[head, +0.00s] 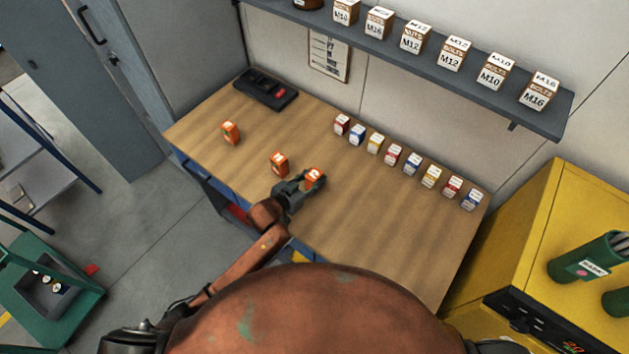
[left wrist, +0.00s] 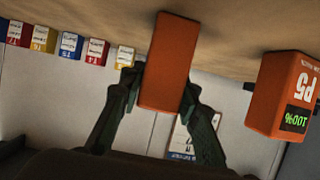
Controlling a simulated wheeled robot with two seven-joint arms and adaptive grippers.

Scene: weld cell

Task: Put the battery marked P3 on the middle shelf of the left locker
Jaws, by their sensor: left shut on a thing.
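My left gripper (head: 305,186) is shut on an orange battery (head: 314,175) at the bench's front half. The left wrist view, which is upside down, shows the fingers (left wrist: 160,95) on both sides of this battery (left wrist: 168,62). Its marking is not readable, and I cannot tell if it touches the bench. In the head view one battery (head: 280,164) stands just left of the gripper and another (head: 231,132) farther left. Grey locker doors (head: 85,75) show at the upper left; no shelf inside is visible. My right gripper is out of view.
The wooden bench (head: 370,220) has a row of several small coloured boxes (head: 394,154) along its back and a black tray-like device (head: 266,89) at its far left. A wall shelf (head: 400,50) with labelled boxes hangs above. A yellow cabinet (head: 540,230) stands right.

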